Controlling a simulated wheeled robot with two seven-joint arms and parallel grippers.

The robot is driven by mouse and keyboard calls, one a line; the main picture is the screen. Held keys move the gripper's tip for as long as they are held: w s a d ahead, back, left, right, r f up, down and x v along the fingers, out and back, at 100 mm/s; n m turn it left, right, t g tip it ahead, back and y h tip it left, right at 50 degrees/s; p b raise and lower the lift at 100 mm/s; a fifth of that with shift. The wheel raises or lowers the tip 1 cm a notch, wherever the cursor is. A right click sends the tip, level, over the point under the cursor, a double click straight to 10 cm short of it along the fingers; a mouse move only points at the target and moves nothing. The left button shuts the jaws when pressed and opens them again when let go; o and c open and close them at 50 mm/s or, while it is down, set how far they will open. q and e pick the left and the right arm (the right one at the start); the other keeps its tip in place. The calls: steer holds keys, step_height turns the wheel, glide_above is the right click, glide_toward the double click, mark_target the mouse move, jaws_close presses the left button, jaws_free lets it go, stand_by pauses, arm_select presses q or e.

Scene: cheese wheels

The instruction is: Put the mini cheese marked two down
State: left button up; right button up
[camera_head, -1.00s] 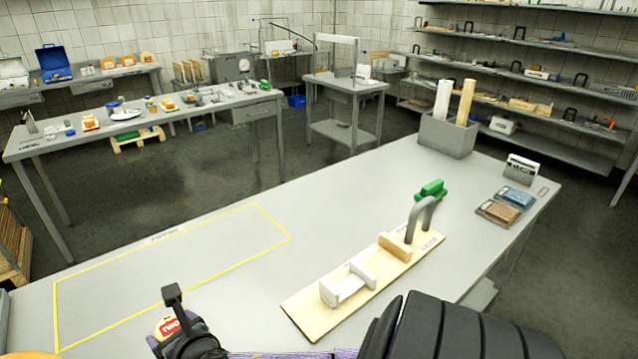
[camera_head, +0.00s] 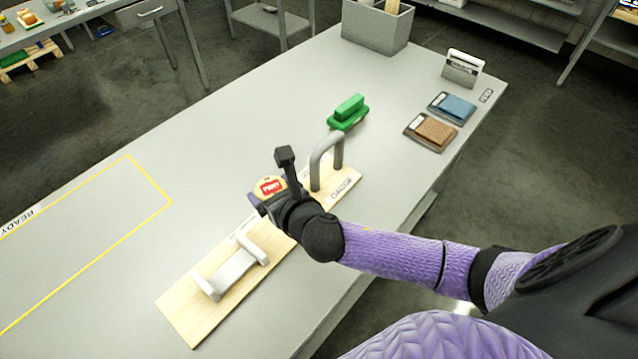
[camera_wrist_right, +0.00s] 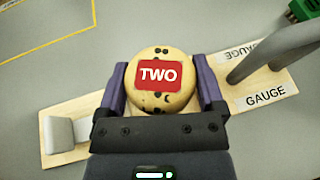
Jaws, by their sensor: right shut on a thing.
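The mini cheese (camera_wrist_right: 160,98) is a small round pale wheel with dark specks and a red label reading TWO, seen in the right wrist view. It also shows in the head view (camera_head: 268,187). My right gripper (camera_wrist_right: 162,90) is shut on it, with a purple finger on each side. In the head view my right gripper (camera_head: 270,188) holds it over the middle of the wooden gauge board (camera_head: 182,312), between the white cradle (camera_head: 232,272) and the grey arch (camera_head: 316,165). The gap beneath the cheese is hidden. My left gripper is not in view.
A green-handled block (camera_head: 348,113) stands beyond the arch. A blue pad (camera_head: 455,107) and a brown pad (camera_head: 432,130) lie at the right edge. A yellow outline marked READY (camera_head: 150,182) encloses bare table at left. A grey bin (camera_head: 378,30) stands at the back.

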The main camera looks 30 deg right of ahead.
step_height(320, 180, down, 10)
steer(key=b, duration=0.5)
steer(key=shift+s+a+f+b, duration=0.1)
steer(key=shift+b, duration=0.2)
steer(key=shift+r, duration=0.25)
steer(key=shift+f, duration=0.1)
steer(key=o, duration=0.9)
steer(key=shift+f, duration=0.1)
steer(key=shift+o, duration=0.7)
steer(key=shift+r, duration=0.25)
steer(key=p+v, duration=0.3)
steer(key=v, duration=0.8)
steer(key=shift+s, duration=0.15)
steer(key=shift+s+r, duration=0.15)
steer(key=shift+s, duration=0.1)
